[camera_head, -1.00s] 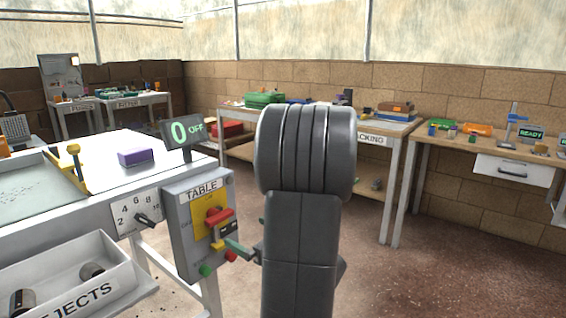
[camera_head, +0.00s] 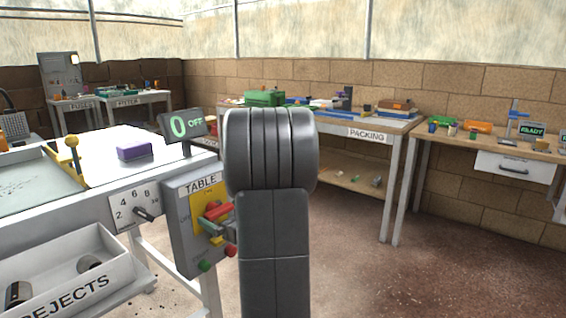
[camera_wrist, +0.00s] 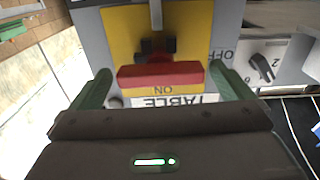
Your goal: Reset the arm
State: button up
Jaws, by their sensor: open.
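My gripper (camera_wrist: 159,72) is open in the wrist view, with one green finger on each side of a red switch handle (camera_wrist: 160,77). The handle sits on a yellow plate above the words ON and TABLE, which appear upside down. I cannot tell whether the fingers touch it. In the head view my gripper is largely hidden behind my dark arm, close to the red handle (camera_head: 219,211) on the grey TABLE switch box (camera_head: 183,240). A display (camera_head: 183,126) above the box reads 0 OFF.
A numbered dial (camera_head: 136,208) is left of the box. A REJECTS tray (camera_head: 110,268) holds dark cylinders. A purple block (camera_head: 134,151) lies on the white table. The PACKING bench (camera_head: 366,133) stands behind my arm. The floor to the right is clear.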

jog(key=shift+x, duration=1.05)
jog(key=shift+r+m+p, duration=0.2)
jog(key=shift+m+p, duration=0.3)
jog(key=shift+p, duration=0.2)
jog(key=shift+d+m+p, duration=0.15)
jog(key=shift+m+p, duration=0.35)
jog(key=m+p, duration=0.4)
jog(key=shift+s, duration=0.1)
jog(key=shift+d+m+p, duration=0.15)
jog(key=shift+m+p, duration=0.25)
jog(key=shift+m, duration=0.2)
jog(key=v, duration=0.8)
jog(key=shift+s+d+f, duration=0.2)
jog(key=shift+s, duration=0.1)
jog(key=shift+s+f, duration=0.1)
